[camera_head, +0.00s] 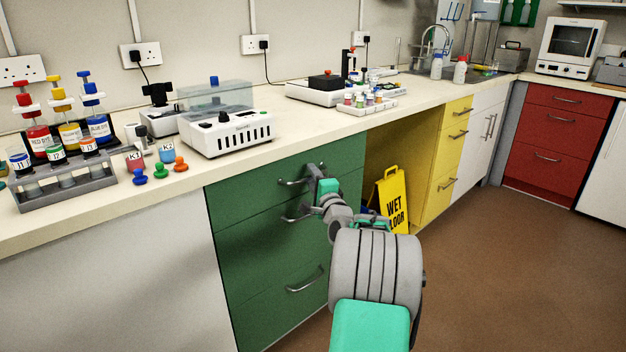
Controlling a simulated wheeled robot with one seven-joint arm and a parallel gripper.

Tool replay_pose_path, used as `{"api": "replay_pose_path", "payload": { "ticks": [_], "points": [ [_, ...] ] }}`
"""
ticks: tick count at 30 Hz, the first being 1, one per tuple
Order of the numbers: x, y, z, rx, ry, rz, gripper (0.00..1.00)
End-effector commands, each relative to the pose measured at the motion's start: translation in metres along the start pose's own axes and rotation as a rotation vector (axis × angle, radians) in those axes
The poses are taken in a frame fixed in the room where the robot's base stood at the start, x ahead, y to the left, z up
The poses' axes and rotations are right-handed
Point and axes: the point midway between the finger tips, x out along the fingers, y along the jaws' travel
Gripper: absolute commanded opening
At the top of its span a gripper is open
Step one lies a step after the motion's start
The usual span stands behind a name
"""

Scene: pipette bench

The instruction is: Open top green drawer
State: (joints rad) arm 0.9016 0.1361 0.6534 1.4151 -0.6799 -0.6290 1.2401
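The green drawer unit stands under the bench, left of the open bay. Its top green drawer (240,192) looks closed and flush with the drawers below. The top drawer's grey bar handle (290,182) shows at its left part; its right end is hidden behind my gripper. My gripper (314,171) is at the right side of this handle, in front of the drawer face. The fingers are small and partly hidden by the wrist, so I cannot tell whether they touch the handle or are open or shut.
The middle drawer handle (297,216) sits just below my gripper, and the bottom drawer handle (305,281) is lower. A yellow wet floor sign (393,203) stands right of the green unit. The benchtop (290,130) above carries lab items. Brown floor (510,270) is clear at the right.

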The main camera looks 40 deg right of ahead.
Motion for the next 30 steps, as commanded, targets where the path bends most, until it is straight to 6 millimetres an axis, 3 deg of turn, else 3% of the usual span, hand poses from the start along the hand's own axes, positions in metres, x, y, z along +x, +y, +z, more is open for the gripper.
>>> {"api": "replay_pose_path", "payload": {
  "ticks": [4, 16, 30],
  "points": [
    [-0.0005, -0.0002, -0.0010, 0.000, 0.001, 0.000, 0.32],
    [-0.0010, -0.0001, -0.0019, -0.001, 0.002, 0.001, 0.00],
    [-0.0010, 0.0000, -0.0017, -0.001, 0.002, 0.001, 0.00]
  ]
}}
